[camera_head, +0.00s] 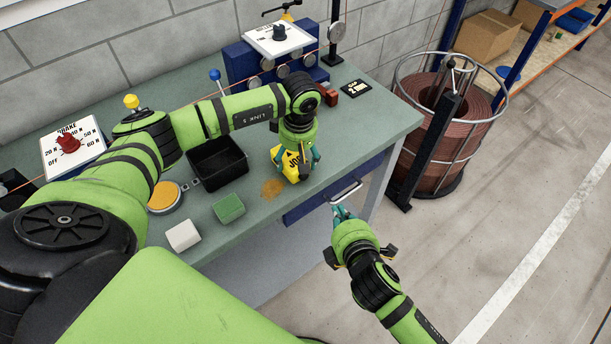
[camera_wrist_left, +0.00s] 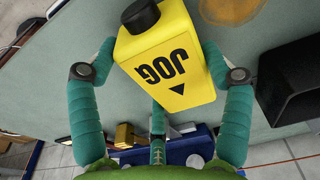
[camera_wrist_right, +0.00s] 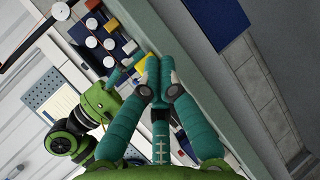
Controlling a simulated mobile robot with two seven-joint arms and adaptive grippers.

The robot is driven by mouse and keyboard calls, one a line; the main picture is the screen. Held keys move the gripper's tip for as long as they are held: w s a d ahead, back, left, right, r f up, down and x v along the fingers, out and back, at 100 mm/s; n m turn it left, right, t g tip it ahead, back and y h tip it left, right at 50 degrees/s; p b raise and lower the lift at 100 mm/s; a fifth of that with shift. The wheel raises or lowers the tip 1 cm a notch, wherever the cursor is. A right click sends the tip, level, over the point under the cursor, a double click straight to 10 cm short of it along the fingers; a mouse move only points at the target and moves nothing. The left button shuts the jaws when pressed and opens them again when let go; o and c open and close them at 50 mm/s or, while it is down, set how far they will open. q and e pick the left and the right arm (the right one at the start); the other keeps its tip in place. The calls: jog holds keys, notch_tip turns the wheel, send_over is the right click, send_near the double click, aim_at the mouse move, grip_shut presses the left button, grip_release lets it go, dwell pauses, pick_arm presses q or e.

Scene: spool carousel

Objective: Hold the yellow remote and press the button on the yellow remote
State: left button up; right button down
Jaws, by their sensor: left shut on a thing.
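The yellow remote (camera_head: 289,166) is marked JOG with an arrow and is held near the front edge of the bench. In the left wrist view the remote (camera_wrist_left: 168,65) lies between my left fingers, with its black round button (camera_wrist_left: 140,15) at the top of the picture. My left gripper (camera_head: 297,160) is shut on it. Whether the remote touches the bench is unclear. My right gripper (camera_head: 342,211) is in front of the bench, by the drawer handle (camera_head: 346,192), apart from the remote. Its fingertips (camera_wrist_right: 160,75) are close together with nothing seen between them.
On the green bench (camera_head: 375,120) are a black bin (camera_head: 218,165), a green block (camera_head: 229,208), a white block (camera_head: 183,235) and a brake panel (camera_head: 72,143). A spool in a wire cage (camera_head: 450,120) stands right of the bench. The floor at right is free.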

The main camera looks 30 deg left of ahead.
aim_at(314, 185)
jog(key=shift+w+a, duration=0.55)
jog(key=shift+a, duration=0.8)
jog(key=shift+w+a, duration=0.6)
jog(key=shift+a, duration=0.75)
jog(key=shift+w+a, duration=0.55)
jog(key=shift+a, duration=0.8)
jog(key=shift+w+a, duration=0.2)
jog(key=shift+a, duration=0.2)
